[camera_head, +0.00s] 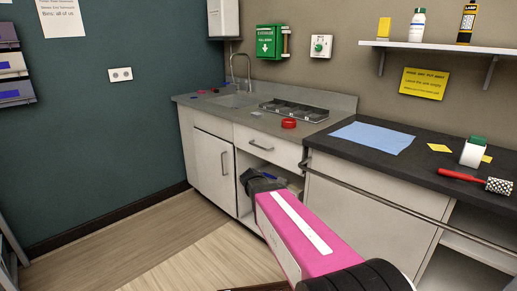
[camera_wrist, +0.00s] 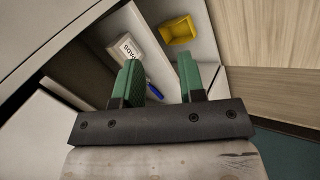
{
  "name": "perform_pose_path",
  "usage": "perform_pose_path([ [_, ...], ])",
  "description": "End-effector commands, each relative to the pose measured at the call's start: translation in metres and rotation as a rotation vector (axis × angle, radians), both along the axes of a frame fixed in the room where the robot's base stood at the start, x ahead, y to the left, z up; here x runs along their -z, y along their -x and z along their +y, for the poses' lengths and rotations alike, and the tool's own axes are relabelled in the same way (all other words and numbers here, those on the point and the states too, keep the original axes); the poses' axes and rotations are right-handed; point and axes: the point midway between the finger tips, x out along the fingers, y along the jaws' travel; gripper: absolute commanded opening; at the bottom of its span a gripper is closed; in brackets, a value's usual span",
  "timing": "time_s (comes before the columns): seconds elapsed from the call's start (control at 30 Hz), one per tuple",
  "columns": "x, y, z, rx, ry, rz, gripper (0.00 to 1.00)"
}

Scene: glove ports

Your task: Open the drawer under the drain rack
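The drain rack (camera_head: 294,110) is a dark, divided metal tray on the grey counter beside the sink. Under it is a white drawer front (camera_head: 268,145) with a grey bar handle (camera_head: 261,146); it looks shut and flush with the cabinet. My gripper (camera_head: 256,178) is below and in front of this drawer, at the open compartment under it, apart from the handle. In the wrist view my gripper's green fingers (camera_wrist: 158,68) are spread with nothing between them. They point into a compartment holding a white box (camera_wrist: 126,48), a blue pen (camera_wrist: 153,88) and a yellow bin (camera_wrist: 178,30).
A white cupboard door (camera_head: 213,168) is left of the open compartment. A dark worktop (camera_head: 400,175) with a long rail on its front stands at right, bearing a blue sheet (camera_head: 372,137) and a red-handled brush (camera_head: 475,180). The floor at left is clear.

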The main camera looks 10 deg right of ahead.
Motion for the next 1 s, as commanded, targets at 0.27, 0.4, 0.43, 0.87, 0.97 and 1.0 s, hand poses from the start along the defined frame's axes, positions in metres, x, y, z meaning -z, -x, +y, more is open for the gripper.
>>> perform_pose_path([
  [0.27, -0.109, -0.128, 0.047, -0.206, 0.488, -0.187, 0.37],
  [0.4, -0.153, -0.159, 0.072, -0.263, 0.649, -0.257, 0.37],
  [0.43, -0.16, -0.163, 0.077, -0.27, 0.673, -0.267, 0.37],
  [0.87, -0.174, -0.193, 0.062, -0.29, 0.75, -0.299, 0.37],
  [0.97, -0.17, -0.204, 0.047, -0.291, 0.75, -0.298, 0.37],
  [1.0, -0.168, -0.208, 0.041, -0.291, 0.749, -0.298, 0.37],
])
